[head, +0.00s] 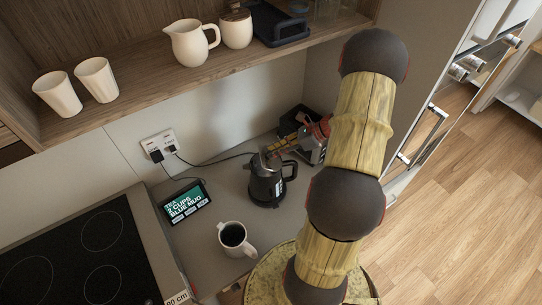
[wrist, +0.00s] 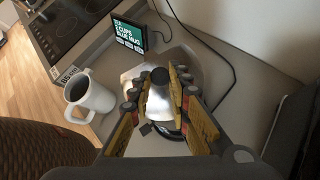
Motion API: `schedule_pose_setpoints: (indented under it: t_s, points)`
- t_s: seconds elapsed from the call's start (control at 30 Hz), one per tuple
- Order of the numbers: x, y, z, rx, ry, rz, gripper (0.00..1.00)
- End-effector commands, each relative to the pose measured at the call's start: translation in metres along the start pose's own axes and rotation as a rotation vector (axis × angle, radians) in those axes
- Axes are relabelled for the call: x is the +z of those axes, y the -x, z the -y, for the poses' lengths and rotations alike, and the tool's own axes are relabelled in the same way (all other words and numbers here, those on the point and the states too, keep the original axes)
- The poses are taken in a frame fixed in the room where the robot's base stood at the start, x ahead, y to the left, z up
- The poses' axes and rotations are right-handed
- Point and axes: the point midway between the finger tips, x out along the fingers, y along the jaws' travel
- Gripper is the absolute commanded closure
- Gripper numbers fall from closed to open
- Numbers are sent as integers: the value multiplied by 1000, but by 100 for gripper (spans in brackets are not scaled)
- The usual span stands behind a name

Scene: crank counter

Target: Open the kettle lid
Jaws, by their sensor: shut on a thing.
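The dark kettle (head: 266,184) stands upright on the counter, its handle towards the right in the head view. My gripper (head: 273,153) reaches its top from the right. In the wrist view my gripper (wrist: 157,82) has its yellow-and-black fingers on either side of the shiny kettle lid (wrist: 162,103) with its round black knob (wrist: 160,75). It is shut on the lid, seemingly at or near the knob. The exact contact is partly hidden by the fingers. I cannot tell whether the lid is lifted or tilted from the kettle.
A white mug with dark liquid (head: 233,237) stands in front of the kettle. A small display (head: 186,201) and plugged-in cables (head: 215,163) lie to its left. The hob (head: 95,255) is at the far left. A wooden shelf (head: 140,90) with cups and a jug hangs above.

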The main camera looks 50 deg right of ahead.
Motion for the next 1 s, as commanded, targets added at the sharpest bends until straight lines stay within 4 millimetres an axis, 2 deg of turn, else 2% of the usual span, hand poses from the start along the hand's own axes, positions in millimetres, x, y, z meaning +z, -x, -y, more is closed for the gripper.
schedule_pose_setpoints:
  t_s: [0.4,0.6,1.0]
  points:
    - [-14,26,11,151,-66,351,100]
    - [-18,34,14,147,-61,340,100]
    - [-19,33,14,147,-63,336,100]
